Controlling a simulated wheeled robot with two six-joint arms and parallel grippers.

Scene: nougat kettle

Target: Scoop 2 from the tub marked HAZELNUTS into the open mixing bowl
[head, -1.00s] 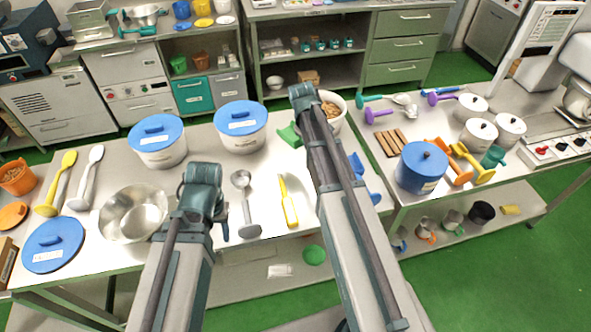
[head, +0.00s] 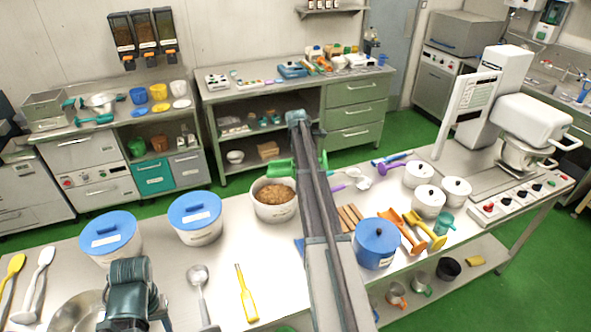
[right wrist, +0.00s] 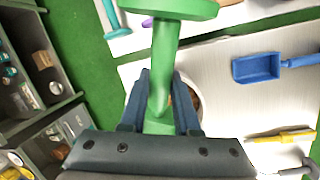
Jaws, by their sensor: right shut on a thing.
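An open white tub (head: 275,211) with brown nut-like pieces inside stands at the table's back edge; I cannot read a mark on it. My right gripper (right wrist: 160,105) is shut on the handle of a green scoop (right wrist: 163,70). In the head view the green scoop (head: 281,169) shows above the tub's back rim, and my right arm hides the gripper. The tub's edge shows partly behind the fingers in the wrist view. A steel mixing bowl (head: 68,314) is at the bottom left, partly cut off and behind my left arm.
Two blue-lidded tubs (head: 110,237) (head: 196,217) stand left of the open tub. A steel ladle (head: 199,285) and a yellow spatula (head: 245,293) lie in front. A blue pot (head: 376,245) stands at right. A blue scoop (right wrist: 256,68) lies near the tub.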

